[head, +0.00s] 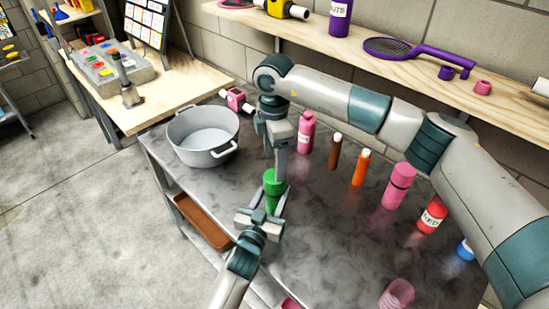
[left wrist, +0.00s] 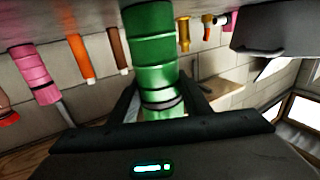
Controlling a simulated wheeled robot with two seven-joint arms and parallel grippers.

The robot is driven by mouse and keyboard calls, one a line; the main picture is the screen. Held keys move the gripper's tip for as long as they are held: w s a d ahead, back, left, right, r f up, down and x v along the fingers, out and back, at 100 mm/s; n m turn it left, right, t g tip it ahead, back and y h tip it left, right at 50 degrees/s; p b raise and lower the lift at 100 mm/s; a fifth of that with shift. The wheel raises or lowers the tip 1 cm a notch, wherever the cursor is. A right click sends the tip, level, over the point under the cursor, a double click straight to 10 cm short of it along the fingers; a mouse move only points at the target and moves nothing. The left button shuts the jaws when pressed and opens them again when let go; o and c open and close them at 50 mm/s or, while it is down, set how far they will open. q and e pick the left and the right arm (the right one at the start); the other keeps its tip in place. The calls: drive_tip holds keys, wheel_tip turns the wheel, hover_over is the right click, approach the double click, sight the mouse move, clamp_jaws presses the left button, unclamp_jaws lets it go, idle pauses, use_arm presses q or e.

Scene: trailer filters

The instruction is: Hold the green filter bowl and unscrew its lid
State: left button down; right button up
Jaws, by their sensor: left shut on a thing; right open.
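The green filter bowl (head: 271,202) stands upright near the front left of the grey table, with its green lid (head: 273,183) on top. My left gripper (head: 268,210) comes in from below and is shut on the bowl, one finger on each side. The left wrist view shows the green bowl (left wrist: 150,48) between the dark fingers of the left gripper (left wrist: 160,108). My right gripper (head: 279,168) points down from above, open, with its fingers close to the lid. Whether they touch the lid I cannot tell.
A grey pot (head: 205,150) stands left of the bowl. A pink bottle (head: 306,132), a brown tube (head: 335,152), an orange tube (head: 360,168) and a pink canister (head: 398,186) stand right. A brown tray (head: 203,222) lies below the tabletop.

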sight(274, 198)
drive_tip(key=m, duration=0.3)
drive_tip(key=shift+m, duration=0.3)
drive_tip(key=shift+f, duration=0.1)
drive_tip(key=shift+f, duration=3.95)
drive_tip(key=shift+c, duration=0.4)
